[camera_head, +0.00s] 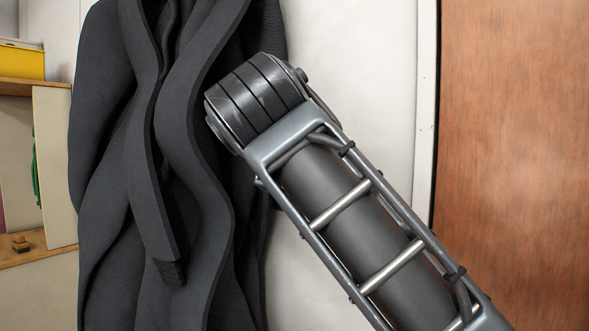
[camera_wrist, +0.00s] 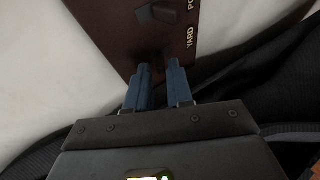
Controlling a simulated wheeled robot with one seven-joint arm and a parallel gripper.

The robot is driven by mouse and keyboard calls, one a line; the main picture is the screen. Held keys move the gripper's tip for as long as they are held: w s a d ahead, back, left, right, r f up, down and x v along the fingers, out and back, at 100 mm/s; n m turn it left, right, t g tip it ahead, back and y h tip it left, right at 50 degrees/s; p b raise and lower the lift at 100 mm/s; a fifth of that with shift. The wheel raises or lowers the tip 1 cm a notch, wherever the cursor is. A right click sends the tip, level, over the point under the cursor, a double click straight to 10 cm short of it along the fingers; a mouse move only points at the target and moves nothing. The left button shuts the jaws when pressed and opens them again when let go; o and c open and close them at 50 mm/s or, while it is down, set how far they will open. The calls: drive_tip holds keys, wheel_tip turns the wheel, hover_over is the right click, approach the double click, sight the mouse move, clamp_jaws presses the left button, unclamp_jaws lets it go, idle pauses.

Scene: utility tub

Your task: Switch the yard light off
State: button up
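The wrist view shows a dark maroon switch panel (camera_wrist: 115,35) on a pale wall, tilted in the picture. It bears the label YARD and part of a second label starting with PO. A dark switch (camera_wrist: 165,55) sits beside YARD, just beyond my fingertips; its position is too dark to tell. Another dark knob (camera_wrist: 155,12) is beside the PO label. My gripper (camera_wrist: 158,72) has two blue fingers with a gap between them, pointing at the YARD switch. I cannot tell whether they touch it. In the head view the panel and gripper are hidden.
A dark grey hanging cloth (camera_head: 110,170) is beside my arm in the head view, and dark cloth also lies close by the gripper in the wrist view. A wooden door (camera_head: 515,160) is at right. Shelves with a yellow box (camera_head: 22,62) stand at left.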

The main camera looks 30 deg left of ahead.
drive_tip(key=shift+c, duration=0.5)
clamp_jaws()
wheel_tip(320, 180, down, 4)
drive_tip(key=n+t+y+b, duration=0.1)
drive_tip(key=t+b, duration=0.2)
drive_tip(key=b, duration=0.2)
drive_tip(key=n+t+y+b, duration=0.1)
drive_tip(key=t+b, duration=0.1)
drive_tip(key=b, duration=0.3)
drive_tip(key=n+t+y+b, duration=0.1)
drive_tip(key=n+t+b, duration=0.1)
drive_tip(key=b, duration=0.3)
drive_tip(key=shift+f+t, duration=0.2)
drive_tip(key=shift+t, duration=0.6)
drive_tip(key=shift+d+r, duration=0.1)
drive_tip(key=shift+r, duration=0.05)
